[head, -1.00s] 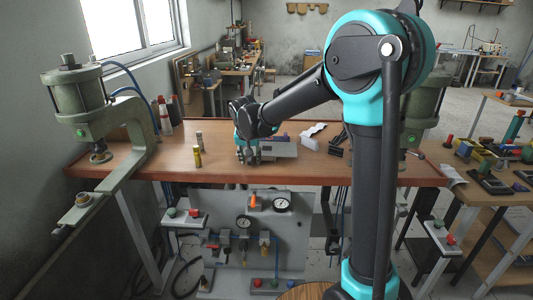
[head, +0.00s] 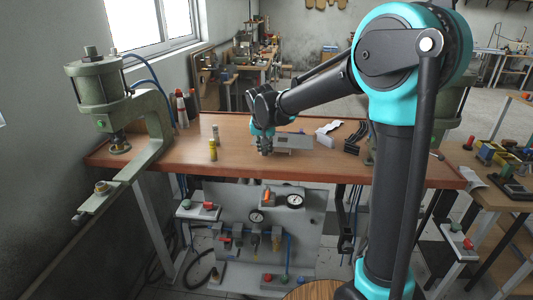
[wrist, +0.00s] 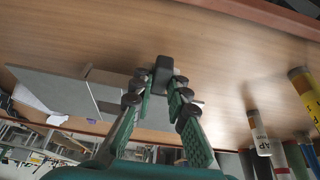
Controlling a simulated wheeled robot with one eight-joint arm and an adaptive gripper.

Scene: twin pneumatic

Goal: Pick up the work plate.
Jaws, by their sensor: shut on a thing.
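The work plate (head: 296,141) is a flat grey plate at the middle of the brown workbench. In the wrist view the plate (wrist: 62,93) reaches to the left, with a lighter block-like part and a black end piece (wrist: 163,72) at its right. My gripper (head: 265,149) is at the plate's left end. In the wrist view my gripper (wrist: 158,95) has its fingers on either side of the black end piece and is shut on it. The exact contact is partly hidden by the fingers. I cannot tell whether the plate is clear of the bench.
A green press (head: 148,125) stands at the bench's left end. A yellow can (head: 213,150), another small can and several bottles (head: 182,108) stand left of my gripper.

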